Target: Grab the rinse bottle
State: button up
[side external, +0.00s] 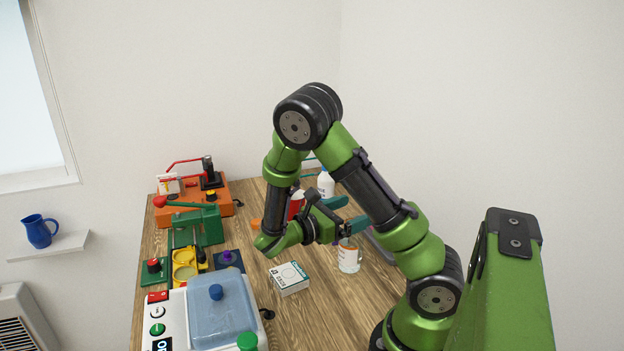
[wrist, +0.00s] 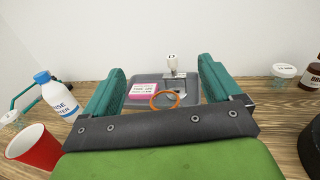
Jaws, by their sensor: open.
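The rinse bottle is a white bottle with a blue cap and a partly readable label. It stands upright at the left of the wrist view (wrist: 60,99), outside my gripper's left finger. It also shows behind my arm in the side view (side external: 326,185), its lower part hidden. My gripper (side external: 349,213) is open, with its two teal fingers apart and nothing held between them. In the wrist view the gripper (wrist: 161,75) faces a grey tray, and the bottle is apart from it.
A red cup (wrist: 34,147) stands close to the bottle. The grey tray (wrist: 142,79) holds a pink-and-white block (wrist: 143,90) and an orange ring (wrist: 164,100). A white tub (wrist: 284,71) and brown bottle (wrist: 311,74) stand right.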

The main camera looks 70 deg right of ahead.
aim_at(342, 248)
notch_tip(342, 248, down, 10)
jog(key=shift+r, duration=0.2)
jog(key=shift+r+x, duration=0.2)
jog(key=shift+x, duration=0.65)
jog(key=shift+s+d, duration=0.35)
jog(key=shift+d, duration=0.2)
jog(key=shift+c, duration=0.3)
jog(key=c, duration=1.1)
jog(key=shift+r, duration=0.15)
